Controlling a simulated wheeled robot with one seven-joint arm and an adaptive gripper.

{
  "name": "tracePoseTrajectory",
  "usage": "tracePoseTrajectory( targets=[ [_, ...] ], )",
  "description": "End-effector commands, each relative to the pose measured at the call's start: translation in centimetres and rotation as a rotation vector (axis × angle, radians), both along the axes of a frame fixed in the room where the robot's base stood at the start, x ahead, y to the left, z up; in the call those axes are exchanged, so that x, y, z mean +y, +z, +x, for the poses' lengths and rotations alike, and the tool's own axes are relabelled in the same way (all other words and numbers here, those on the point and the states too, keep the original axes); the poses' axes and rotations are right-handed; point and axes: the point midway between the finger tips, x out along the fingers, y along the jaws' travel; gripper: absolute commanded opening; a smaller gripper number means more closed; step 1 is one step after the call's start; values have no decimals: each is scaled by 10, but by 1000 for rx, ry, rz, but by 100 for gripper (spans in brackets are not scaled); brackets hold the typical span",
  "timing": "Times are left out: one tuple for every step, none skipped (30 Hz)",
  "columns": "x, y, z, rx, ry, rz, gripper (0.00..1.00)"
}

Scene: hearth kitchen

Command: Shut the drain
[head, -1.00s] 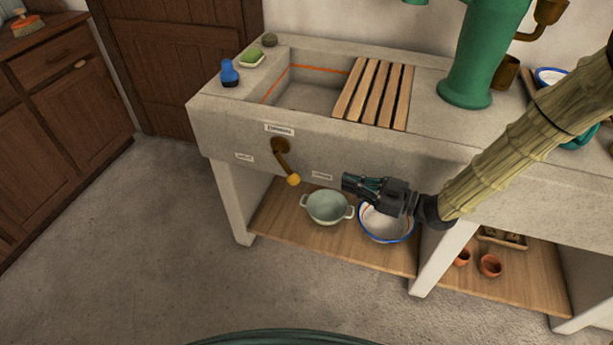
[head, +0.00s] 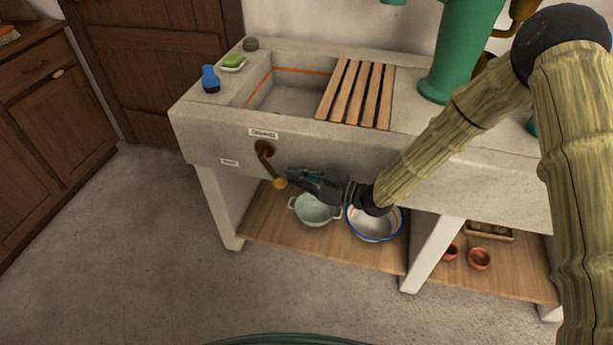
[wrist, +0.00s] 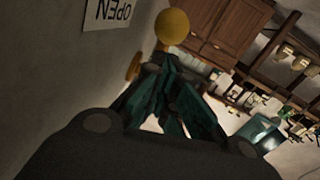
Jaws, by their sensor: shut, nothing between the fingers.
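The drain lever (head: 270,166) is a brown handle with a yellow knob (head: 280,183), on the front of the stone sink (head: 190,135). It points down and slightly right from its pivot, below the upper label (head: 263,134). A lower-left label (head: 229,162) is too small to read in the head view. My gripper (head: 290,178) is shut and empty, with its tips just right of the knob. In the wrist view the knob (wrist: 172,26) is just beyond the fingertips (wrist: 162,62), and a label reading OPEN (wrist: 107,10) shows upside down. Whether the fingers touch the lever is unclear.
A green colander (head: 315,211) and a blue-rimmed basin (head: 375,224) stand on the wooden shelf below. A blue bottle (head: 211,80) and green soap (head: 233,61) sit on the sink's left rim. The floor at left is clear.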

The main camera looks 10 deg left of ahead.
Motion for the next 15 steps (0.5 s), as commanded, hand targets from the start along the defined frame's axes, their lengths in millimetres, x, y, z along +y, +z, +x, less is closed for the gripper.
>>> tracePoseTrajectory(
  targets=[
    [3, -4, 1, 0, 0, 0, 0],
    [4, -5, 2, 0, 0, 1, 0],
    [6, -7, 2, -1, 0, 1, 0],
    [7, -8, 3, -1, 0, 1, 0],
    [8, -8, 3, -1, 0, 1, 0],
    [9, -9, 3, -1, 0, 1, 0],
    [9, -10, 3, -1, 0, 1, 0],
    [10, -10, 3, -1, 0, 1, 0],
    [10, -10, 3, -1, 0, 1, 0],
    [10, -11, 3, -1, 0, 1, 0],
    [10, -11, 3, -1, 0, 1, 0],
    [10, -11, 3, -1, 0, 1, 0],
    [10, -11, 3, -1, 0, 1, 0],
    [10, -11, 3, -1, 0, 1, 0],
    [10, -11, 3, -1, 0, 1, 0]
  ],
)
